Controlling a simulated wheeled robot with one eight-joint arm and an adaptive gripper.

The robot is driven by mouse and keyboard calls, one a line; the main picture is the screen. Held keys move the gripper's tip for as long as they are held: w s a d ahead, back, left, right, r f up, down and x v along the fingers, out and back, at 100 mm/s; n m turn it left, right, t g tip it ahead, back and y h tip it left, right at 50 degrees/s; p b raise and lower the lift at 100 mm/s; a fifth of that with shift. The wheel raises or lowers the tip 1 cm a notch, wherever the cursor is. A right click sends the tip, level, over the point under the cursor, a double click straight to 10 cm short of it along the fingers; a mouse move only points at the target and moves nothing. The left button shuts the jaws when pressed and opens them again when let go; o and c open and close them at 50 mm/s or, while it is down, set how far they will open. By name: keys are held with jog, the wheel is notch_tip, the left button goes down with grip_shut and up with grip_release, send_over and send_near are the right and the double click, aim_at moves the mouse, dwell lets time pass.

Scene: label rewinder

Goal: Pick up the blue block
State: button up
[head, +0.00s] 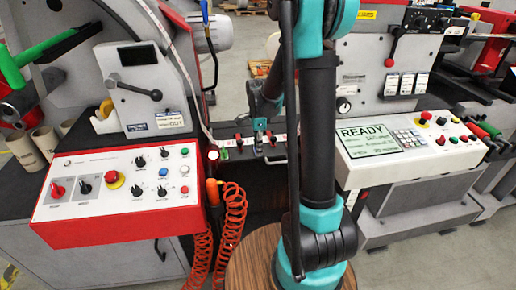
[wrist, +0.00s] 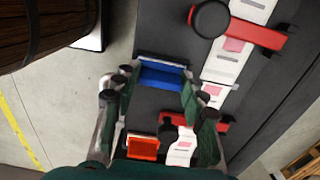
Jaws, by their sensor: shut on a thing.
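The blue block (wrist: 162,76) shows in the wrist view, between the fingers of my gripper (wrist: 160,84). The gripper is shut on it. The block is over or on the dark machine surface; I cannot tell whether it touches that surface. In the head view, my gripper (head: 262,128) is small and partly behind my arm, low over the dark bed between the two control panels. I cannot make out the blue block in that view.
An orange-red block (wrist: 142,148) lies close to my gripper. A white label strip (wrist: 225,58) with red clamps (wrist: 258,34) runs beside it. The red-edged control panel (head: 118,188) and the READY panel (head: 400,145) flank the bed. Coiled orange hoses (head: 231,215) hang in front.

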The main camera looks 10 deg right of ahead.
notch_tip(320, 180, up, 20)
jog(key=shift+f, duration=0.1)
dwell(0.5)
